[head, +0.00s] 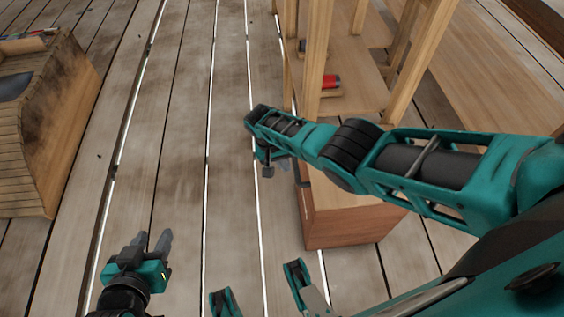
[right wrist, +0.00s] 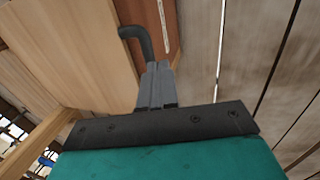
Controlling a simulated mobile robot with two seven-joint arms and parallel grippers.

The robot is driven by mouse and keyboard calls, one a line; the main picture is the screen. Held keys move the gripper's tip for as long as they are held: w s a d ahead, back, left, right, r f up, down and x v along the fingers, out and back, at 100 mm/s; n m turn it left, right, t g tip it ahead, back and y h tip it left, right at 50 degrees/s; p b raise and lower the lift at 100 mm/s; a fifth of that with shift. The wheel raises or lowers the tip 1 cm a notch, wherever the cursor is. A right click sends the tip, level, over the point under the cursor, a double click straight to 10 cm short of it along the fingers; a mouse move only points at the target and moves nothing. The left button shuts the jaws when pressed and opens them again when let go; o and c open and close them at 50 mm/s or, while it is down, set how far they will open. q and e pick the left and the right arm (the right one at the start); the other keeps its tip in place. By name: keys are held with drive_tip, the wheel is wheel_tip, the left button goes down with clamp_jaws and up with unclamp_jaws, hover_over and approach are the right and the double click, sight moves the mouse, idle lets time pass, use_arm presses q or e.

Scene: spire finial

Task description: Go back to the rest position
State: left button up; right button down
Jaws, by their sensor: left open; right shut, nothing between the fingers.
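My left gripper (head: 152,241) is at the lower left of the head view, over the plank floor. Its two grey fingers stand apart with nothing between them. My right arm reaches in from the right of the head view, across the front of a wooden structure. My right gripper (head: 268,171) is at its end and mostly hidden by the wrist. In the right wrist view, its grey fingers (right wrist: 157,84) are shut together and empty. A dark curved handle (right wrist: 143,38) shows just past the fingertips; I cannot tell whether they touch it.
A reddish-brown wooden box (head: 345,228) stands under my right arm. Pale wooden posts (head: 316,60) and a shelf with a red object (head: 331,81) rise behind it. A curved wooden piece of furniture (head: 60,130) is at the left. The plank floor between is clear.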

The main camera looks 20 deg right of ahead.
drive_tip(key=w+a+r, duration=0.2)
drive_tip(key=a+r, duration=0.3)
drive_tip(key=a, duration=0.2)
drive_tip(key=shift+a, duration=0.1)
